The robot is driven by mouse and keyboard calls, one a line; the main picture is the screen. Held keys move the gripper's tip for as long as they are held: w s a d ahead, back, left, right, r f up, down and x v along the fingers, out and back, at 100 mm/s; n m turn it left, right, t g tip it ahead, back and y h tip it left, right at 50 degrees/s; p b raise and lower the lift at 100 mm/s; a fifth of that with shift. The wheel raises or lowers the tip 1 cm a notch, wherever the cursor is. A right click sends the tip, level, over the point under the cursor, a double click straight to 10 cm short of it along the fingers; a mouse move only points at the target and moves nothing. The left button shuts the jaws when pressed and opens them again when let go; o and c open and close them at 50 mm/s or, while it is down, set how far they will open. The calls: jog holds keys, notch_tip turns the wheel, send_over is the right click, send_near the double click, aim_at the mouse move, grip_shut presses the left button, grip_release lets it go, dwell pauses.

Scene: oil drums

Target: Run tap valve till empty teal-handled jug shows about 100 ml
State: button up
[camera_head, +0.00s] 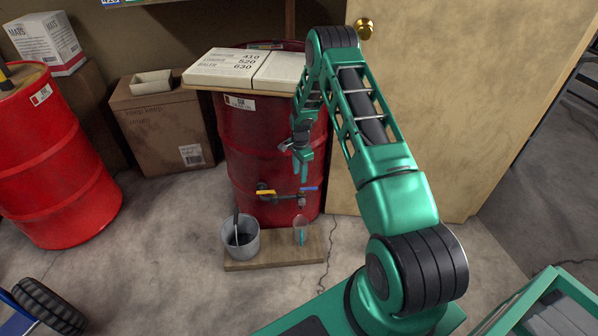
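A small clear jug (300,236) with a teal strip, apparently its handle, stands upright on a low wooden board (275,262) in front of a dark red drum (262,142). The tap (284,197) comes out of the drum's lower front, with its outlet above the jug. It has a yellow lever (265,191) on the left and a blue lever (309,189) on the right. My gripper (304,172) points down just above the tap, near the blue lever, apparently apart from it. Its fingers are too small to tell open from shut. No liquid level is readable in the jug.
A grey pot (249,243) with a dark-handled tool stands left of the jug. Boxes on a board (240,67) rest on the drum. A bright red drum (62,165) and a cardboard box (160,127) stand left. A door panel (465,110) stands right.

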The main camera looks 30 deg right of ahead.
aim_at(301, 189)
jog(key=f, duration=0.9)
jog(key=shift+d+f, duration=0.2)
jog(key=shift+f, duration=0.2)
jog(key=shift+c, duration=0.6)
grip_shut()
